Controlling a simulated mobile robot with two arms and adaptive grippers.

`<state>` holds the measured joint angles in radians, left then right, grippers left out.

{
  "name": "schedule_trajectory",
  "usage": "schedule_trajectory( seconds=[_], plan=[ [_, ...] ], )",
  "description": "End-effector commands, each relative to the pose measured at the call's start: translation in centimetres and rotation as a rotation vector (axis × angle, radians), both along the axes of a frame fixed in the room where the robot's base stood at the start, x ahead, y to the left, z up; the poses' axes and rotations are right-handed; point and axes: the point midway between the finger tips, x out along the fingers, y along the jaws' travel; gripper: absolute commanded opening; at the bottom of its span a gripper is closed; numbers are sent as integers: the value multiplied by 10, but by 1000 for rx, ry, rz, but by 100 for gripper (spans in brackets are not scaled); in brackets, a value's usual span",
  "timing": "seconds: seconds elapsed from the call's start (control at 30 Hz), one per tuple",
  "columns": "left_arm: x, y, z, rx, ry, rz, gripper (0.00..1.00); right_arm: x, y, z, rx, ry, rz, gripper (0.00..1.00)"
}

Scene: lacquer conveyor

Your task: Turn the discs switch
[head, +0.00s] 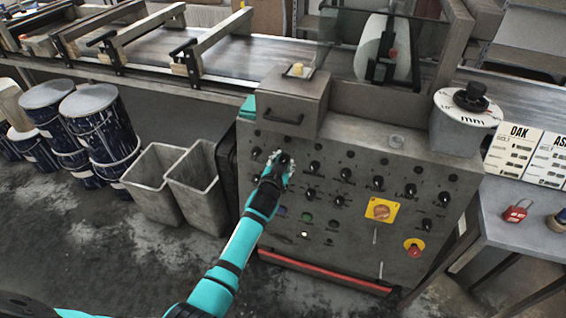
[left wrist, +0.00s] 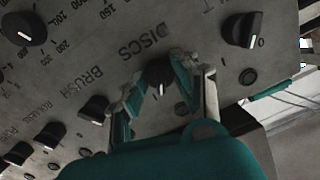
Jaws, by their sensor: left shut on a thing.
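The discs switch (left wrist: 159,78) is a black knob with a white mark, below the printed word DISCS in the left wrist view. It sits on the upper left of the grey control panel (head: 350,160) in the head view. My left gripper (head: 280,158) is at that knob, its fingers on either side of it, shut on it. In the left wrist view my left gripper (left wrist: 158,75) shows a finger at each side of the knob. My right gripper is not in view.
Other black knobs surround it, including the brush knob (left wrist: 95,108). Grey bins (head: 155,175) and blue drums (head: 100,125) stand left. The conveyor (head: 215,50) runs behind.

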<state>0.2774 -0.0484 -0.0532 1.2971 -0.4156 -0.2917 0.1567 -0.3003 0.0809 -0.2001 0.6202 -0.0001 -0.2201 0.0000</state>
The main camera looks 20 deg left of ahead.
Motion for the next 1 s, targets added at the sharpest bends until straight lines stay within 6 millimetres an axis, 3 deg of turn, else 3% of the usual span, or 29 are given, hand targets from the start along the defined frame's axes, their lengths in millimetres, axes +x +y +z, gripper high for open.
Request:
schedule_trajectory(
  seconds=[0.73, 0.77, 0.9, 1.0],
  plan=[
    [0, 0, -1, 89, -2, -16, 0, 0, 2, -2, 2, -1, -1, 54],
    [0, 0, -1, 89, -2, -16, 32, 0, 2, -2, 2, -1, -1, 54],
    [0, 0, -1, 88, -2, -16, 50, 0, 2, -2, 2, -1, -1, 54],
    [0, 0, -1, 88, -2, -16, 52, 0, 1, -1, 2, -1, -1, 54]
  ],
)
